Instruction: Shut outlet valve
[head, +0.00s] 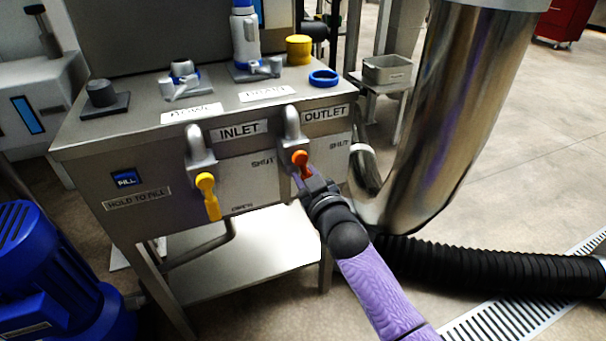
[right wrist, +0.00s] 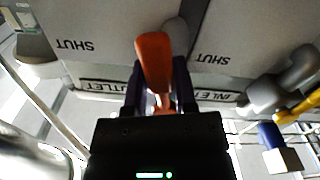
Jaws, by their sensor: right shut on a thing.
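The outlet valve's orange handle (head: 300,158) hangs below its grey pipe on the front of the steel cabinet, under the OUTLET label (head: 325,113). My right gripper (head: 307,180) is shut on this handle and hides its lower part. In the right wrist view the orange handle (right wrist: 153,62) stands between the two dark fingers of the gripper (right wrist: 160,90). The handle seems to point mostly downward. A SHUT mark (head: 338,146) is on the panel to the right of the handle. My left gripper is out of view.
The inlet valve's yellow handle (head: 208,197) points down, left of the outlet valve. A large shiny steel duct (head: 455,110) stands close on the right, with a black ribbed hose (head: 490,268) on the floor. A blue motor (head: 60,270) is at lower left.

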